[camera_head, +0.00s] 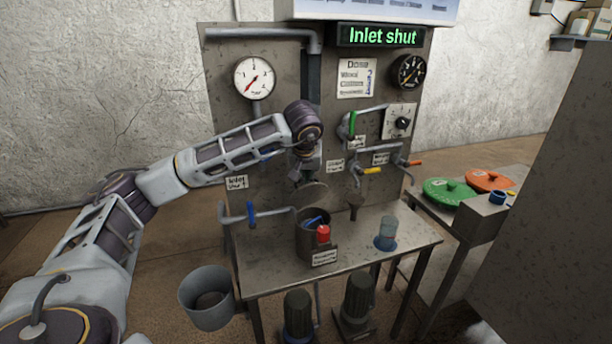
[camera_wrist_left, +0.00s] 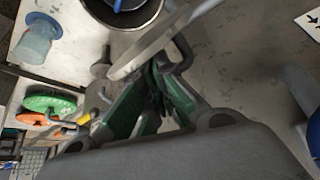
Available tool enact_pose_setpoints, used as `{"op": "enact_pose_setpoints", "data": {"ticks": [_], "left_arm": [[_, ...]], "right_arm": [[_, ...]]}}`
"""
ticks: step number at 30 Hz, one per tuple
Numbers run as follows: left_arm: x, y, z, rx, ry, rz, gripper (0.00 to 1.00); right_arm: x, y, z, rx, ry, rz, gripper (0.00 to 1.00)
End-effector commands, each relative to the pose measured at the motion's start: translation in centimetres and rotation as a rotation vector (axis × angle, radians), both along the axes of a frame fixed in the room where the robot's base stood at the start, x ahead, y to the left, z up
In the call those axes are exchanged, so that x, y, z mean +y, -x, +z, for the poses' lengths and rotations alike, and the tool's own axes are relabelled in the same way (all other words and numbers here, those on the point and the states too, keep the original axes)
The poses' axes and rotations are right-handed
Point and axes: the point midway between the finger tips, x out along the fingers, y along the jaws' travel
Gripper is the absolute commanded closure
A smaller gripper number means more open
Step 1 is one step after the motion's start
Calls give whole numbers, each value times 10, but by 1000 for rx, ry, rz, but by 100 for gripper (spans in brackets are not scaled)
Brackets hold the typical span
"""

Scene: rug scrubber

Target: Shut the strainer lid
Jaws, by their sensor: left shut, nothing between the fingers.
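The strainer (camera_head: 304,240) is a dark metal pot on the steel table, with something blue inside its open mouth. Its round grey lid (camera_head: 315,193) stands raised above and behind the pot. The lid shows nearly edge-on in the left wrist view (camera_wrist_left: 147,48), beside the pot's open mouth (camera_wrist_left: 88,14). My left gripper (camera_head: 306,180) is shut and empty, close to the lid. In the left wrist view its green-sided fingers (camera_wrist_left: 160,88) are at the lid's edge and a dark bent bar; I cannot tell whether they touch. My right gripper is not in view.
A red knob (camera_head: 323,233) is at the pot's front. A blue-handled valve (camera_head: 251,213) is left of it, a clear jar (camera_head: 386,232) right. Valve handles and pipes crowd the panel (camera_head: 280,130); its sign (camera_head: 382,36) reads "Inlet shut". A bucket (camera_head: 207,297) stands on the floor.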

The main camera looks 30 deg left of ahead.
Motion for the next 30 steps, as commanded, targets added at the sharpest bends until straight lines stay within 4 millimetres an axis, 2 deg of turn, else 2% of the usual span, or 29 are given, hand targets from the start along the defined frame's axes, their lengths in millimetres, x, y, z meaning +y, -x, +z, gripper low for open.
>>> {"op": "enact_pose_setpoints", "data": {"ticks": [17,30], "left_arm": [[-4,3,-2,0,0,0,100],[-11,10,-14,3,-1,-1,100]], "right_arm": [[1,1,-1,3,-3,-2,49],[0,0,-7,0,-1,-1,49]]}}
